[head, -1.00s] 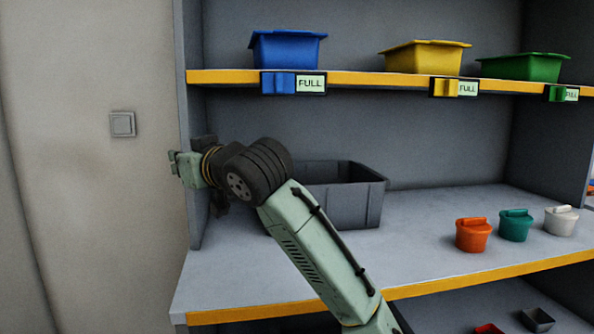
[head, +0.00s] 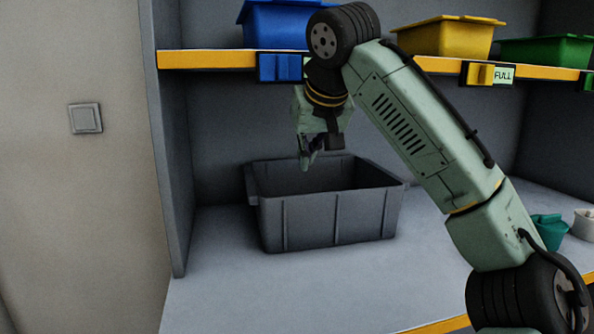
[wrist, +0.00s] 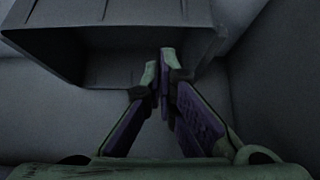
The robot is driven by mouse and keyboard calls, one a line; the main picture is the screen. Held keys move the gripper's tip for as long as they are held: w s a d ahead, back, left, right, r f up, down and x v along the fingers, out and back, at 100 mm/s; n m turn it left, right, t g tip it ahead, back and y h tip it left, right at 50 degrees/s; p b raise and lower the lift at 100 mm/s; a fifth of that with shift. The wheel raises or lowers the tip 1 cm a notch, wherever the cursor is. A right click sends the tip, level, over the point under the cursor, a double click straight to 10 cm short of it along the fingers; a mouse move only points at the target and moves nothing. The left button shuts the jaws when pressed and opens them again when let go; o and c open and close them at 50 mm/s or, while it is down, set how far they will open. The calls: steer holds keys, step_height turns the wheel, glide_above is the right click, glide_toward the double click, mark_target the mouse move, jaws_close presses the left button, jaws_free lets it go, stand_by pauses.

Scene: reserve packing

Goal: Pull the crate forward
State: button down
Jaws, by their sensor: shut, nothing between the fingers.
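The grey crate (head: 325,222) stands upright on the middle shelf, empty as far as I can see. Its ribbed front wall faces me. My gripper (head: 306,165) points down over the crate's opening, towards its back left part in the head view. In the wrist view the crate (wrist: 92,14) fills the top, and my gripper (wrist: 160,62) overlaps its opening. The two fingertips are together, with nothing between them. I cannot tell whether they touch the crate.
Blue (head: 280,25), yellow (head: 445,36) and green (head: 545,51) bins stand on the upper shelf, whose yellow edge (head: 205,59) is close to my arm. A teal pot (head: 550,231) and a white pot (head: 584,222) stand at right. The shelf before the crate is clear.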

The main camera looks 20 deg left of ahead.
mark_target(319, 197)
steer(key=p+x, duration=0.1)
steer(key=x, duration=0.8)
steer(key=shift+f, duration=0.2)
steer(key=shift+a, duration=0.1)
